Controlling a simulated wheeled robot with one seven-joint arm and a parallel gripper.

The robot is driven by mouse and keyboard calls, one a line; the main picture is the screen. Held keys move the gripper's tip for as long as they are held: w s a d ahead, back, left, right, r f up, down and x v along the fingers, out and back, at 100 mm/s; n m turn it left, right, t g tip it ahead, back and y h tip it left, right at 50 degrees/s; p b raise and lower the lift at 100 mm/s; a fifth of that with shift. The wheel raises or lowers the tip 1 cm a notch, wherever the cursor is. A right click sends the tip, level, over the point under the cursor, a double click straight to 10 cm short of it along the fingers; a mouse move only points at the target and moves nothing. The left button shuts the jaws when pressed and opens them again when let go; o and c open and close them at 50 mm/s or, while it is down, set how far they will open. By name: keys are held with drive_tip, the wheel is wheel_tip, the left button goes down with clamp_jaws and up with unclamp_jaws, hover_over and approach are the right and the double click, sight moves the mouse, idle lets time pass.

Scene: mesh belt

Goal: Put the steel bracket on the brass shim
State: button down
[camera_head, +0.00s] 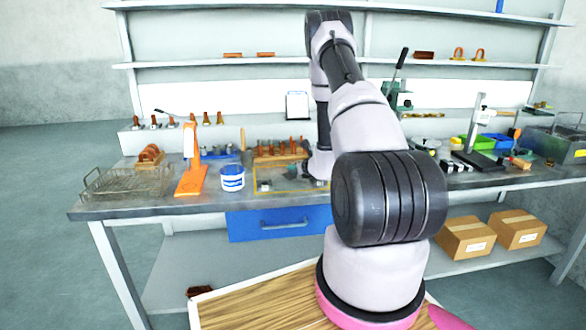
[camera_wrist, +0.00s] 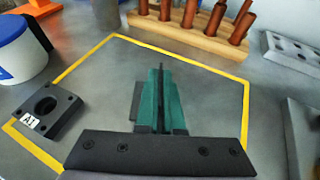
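My gripper (camera_wrist: 161,85) points down over the yellow-outlined area in the wrist view, with its two green fingers close together. A thin dark plate shows between them, and a grey flat part of what looks like the same piece, the steel bracket (camera_wrist: 136,98), sticks out left of the fingers. The fingers hide most of it, and I cannot tell whether it touches the bench. In the head view, my gripper is near the yellow outline but mostly hidden by my arm. I cannot make out the brass shim in either view.
A dark block marked A1 (camera_wrist: 45,108) with a round hole lies on the outline's left side. A white and blue tub (camera_head: 232,178) stands to its left. A wooden rack (camera_wrist: 203,32) of copper-coloured rods stands behind. A grey plate with holes (camera_wrist: 291,50) lies at right.

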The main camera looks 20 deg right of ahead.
drive_tip(key=shift+f, duration=0.15)
drive_tip(key=c, duration=1)
unclamp_jaws()
drive_tip(key=shift+c, duration=0.2)
